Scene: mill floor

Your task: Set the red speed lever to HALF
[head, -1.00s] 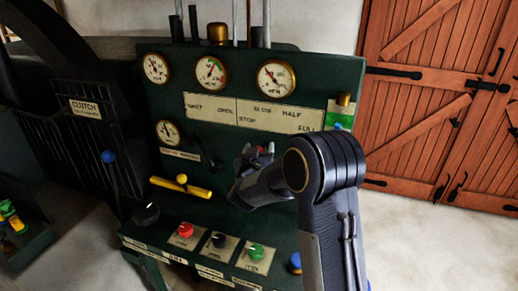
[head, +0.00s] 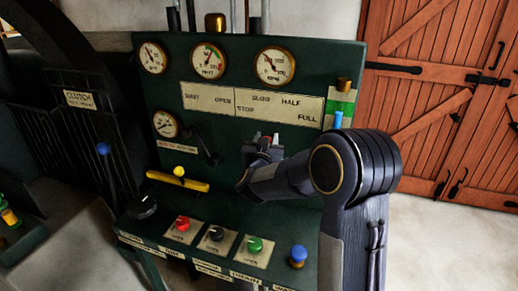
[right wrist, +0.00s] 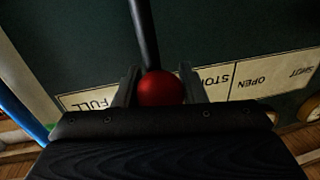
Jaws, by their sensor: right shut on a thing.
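The red knob (right wrist: 160,88) of the speed lever sits between my right gripper's fingers in the right wrist view, and its dark shaft (right wrist: 144,38) runs up out of the picture. My right gripper (head: 266,141) is shut on this knob. In the right wrist view the plate (right wrist: 222,82) appears upside down, and the knob lies between STOP and FULL, covering the words between. My left gripper is out of view.
The green panel carries several gauges (head: 274,65), a yellow handle (head: 178,181), a black lever (head: 204,146) and several knobs (head: 182,224) on its lower shelf. A blue-topped lever (head: 103,150) stands at left. Open floor (head: 440,235) and wooden doors lie to the right.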

